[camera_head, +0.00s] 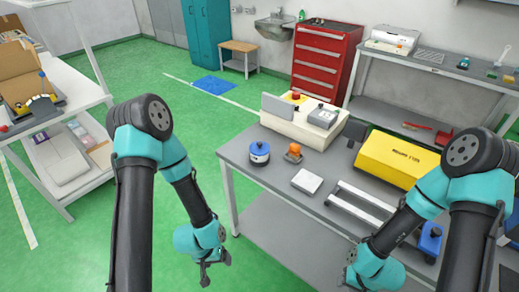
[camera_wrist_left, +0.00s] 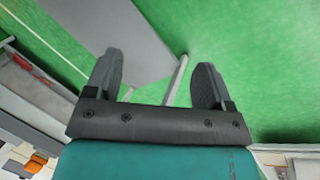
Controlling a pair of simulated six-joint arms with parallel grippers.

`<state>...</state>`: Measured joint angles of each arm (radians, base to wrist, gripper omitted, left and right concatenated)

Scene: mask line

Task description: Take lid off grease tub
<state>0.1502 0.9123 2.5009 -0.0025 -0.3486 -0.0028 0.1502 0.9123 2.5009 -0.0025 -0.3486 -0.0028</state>
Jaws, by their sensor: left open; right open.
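My left gripper (camera_head: 215,271) hangs left of the bench, apart from the tub, and is open and empty. In the left wrist view its two fingers (camera_wrist_left: 158,85) are spread over the green floor and a bench edge. My right gripper is mostly hidden behind its wrist (camera_head: 375,268) at the bench's front.
An orange-topped object (camera_head: 293,152) stands just right of the tub, and a white block (camera_head: 307,181) lies in front. A cream machine (camera_head: 300,125) stands behind. A yellow case (camera_head: 398,158) and a white rail frame (camera_head: 360,205) lie to the right.

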